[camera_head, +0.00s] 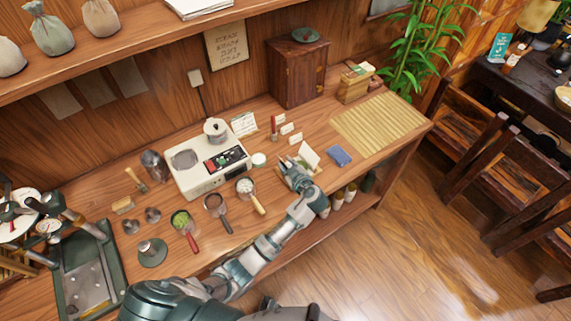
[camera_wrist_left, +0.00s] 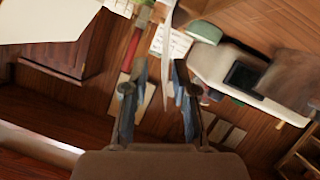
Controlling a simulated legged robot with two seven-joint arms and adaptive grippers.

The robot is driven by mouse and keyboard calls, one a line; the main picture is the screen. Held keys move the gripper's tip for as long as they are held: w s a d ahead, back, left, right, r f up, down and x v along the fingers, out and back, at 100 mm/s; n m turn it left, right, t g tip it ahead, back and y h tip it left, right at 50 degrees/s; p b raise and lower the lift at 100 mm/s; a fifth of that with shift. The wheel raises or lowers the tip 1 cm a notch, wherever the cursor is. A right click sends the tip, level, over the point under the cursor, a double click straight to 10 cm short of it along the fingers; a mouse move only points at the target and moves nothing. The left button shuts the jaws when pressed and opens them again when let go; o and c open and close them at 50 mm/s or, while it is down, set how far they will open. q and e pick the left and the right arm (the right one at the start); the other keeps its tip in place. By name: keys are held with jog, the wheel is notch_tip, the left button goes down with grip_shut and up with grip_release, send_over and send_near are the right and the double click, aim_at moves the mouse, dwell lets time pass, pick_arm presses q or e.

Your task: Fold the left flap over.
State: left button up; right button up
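A white paper wrapper (camera_head: 309,156) stands partly raised near the table's front edge, right of the machine. My left gripper (camera_head: 294,168) is at its left side and hides part of it. In the left wrist view, the two fingers (camera_wrist_left: 160,85) are apart, and a thin white sheet (camera_wrist_left: 169,60) shows nearly edge-on in the gap between them. I cannot tell whether either finger touches it. A broader pale sheet (camera_wrist_left: 45,18) fills the upper left of that view. No tea cake is clearly visible. My right gripper is not in view.
A white machine (camera_head: 205,165) stands left of the gripper, with a wooden-handled strainer (camera_head: 248,191) between. A blue block (camera_head: 339,155) lies right of the wrapper. Small white cards (camera_head: 287,129) and a red-handled tool (camera_head: 273,126) stand behind. A bamboo mat (camera_head: 378,123) lies at right.

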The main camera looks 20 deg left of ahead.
pick_arm(q)
jog(key=shift+d, duration=0.3)
jog(key=c, duration=0.4)
jog(key=shift+a, duration=0.1)
grip_shut()
jog(key=shift+s+a+r, duration=0.1)
jog(key=shift+s+a, duration=0.05)
jog(key=shift+a, duration=0.35)
jog(key=shift+w+r, duration=0.15)
jog(key=shift+w, duration=0.1)
jog(key=shift+w+d+r+m+g+y, duration=0.1)
jog(key=shift+w+d+m+g+y, duration=0.3)
jog(key=shift+m, duration=0.3)
jog(key=shift+w+d+m+g, duration=0.2)
jog(key=shift+m+g, duration=0.1)
jog(key=shift+m, duration=0.2)
jog(key=shift+w+d+m+g+y+b, duration=0.4)
jog(key=shift+w+m+g+y, duration=0.25)
jog(key=shift+m, duration=0.25)
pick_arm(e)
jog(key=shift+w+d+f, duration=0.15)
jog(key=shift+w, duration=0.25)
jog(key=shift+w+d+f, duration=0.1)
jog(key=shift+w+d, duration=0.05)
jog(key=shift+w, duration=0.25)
